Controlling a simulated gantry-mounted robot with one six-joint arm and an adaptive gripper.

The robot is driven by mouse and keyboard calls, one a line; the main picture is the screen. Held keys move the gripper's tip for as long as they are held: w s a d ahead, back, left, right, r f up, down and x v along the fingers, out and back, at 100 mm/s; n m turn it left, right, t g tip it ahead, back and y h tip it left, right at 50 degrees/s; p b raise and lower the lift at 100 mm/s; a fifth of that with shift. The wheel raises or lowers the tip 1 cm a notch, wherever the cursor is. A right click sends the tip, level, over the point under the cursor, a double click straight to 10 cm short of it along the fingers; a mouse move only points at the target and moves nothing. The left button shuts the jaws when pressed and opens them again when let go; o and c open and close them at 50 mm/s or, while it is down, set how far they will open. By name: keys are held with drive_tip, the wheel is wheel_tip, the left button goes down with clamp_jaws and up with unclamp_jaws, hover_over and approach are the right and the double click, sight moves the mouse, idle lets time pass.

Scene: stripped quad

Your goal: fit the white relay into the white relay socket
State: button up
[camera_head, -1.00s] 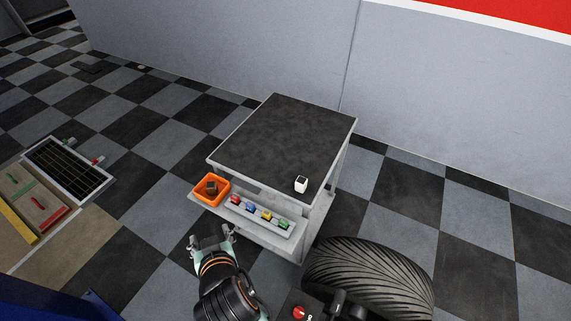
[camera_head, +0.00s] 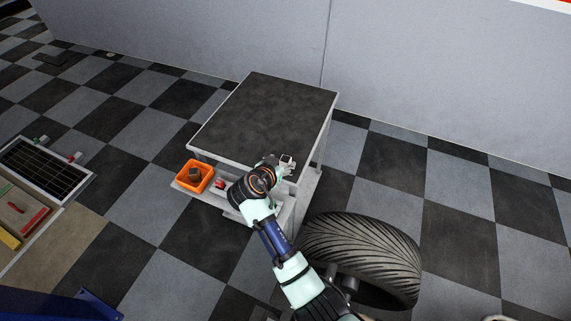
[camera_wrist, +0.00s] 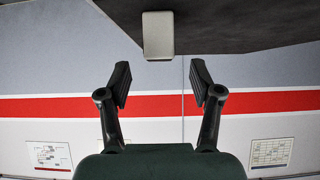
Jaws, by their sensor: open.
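A small white block (camera_head: 288,160), which looks like the white relay, stands at the front right of the dark cart top. It has a dark patch on its upper side. It also shows as a pale block (camera_wrist: 158,36) in the wrist view, at the top centre. My gripper (camera_head: 277,162) is close beside the block at the cart's front edge. In the wrist view my gripper (camera_wrist: 160,84) is open and empty, with the block beyond the fingertips, roughly centred between them and apart from both. I cannot make out a white relay socket in either view.
The cart top (camera_head: 265,115) is otherwise bare. An orange bin (camera_head: 181,179) with a brown block inside sits at its front left. Beside it is a red piece (camera_head: 220,184); my arm hides most of that shelf.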

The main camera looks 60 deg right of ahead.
sight(284, 161)
drive_tip(key=b+x, duration=0.2)
drive_tip(key=x, duration=0.3)
drive_tip(key=shift+a+f, duration=0.1)
drive_tip(key=c, duration=1.1)
wheel_tip(284, 161, up, 20)
drive_tip(key=p, duration=0.6)
drive_tip(key=shift+c, duration=0.2)
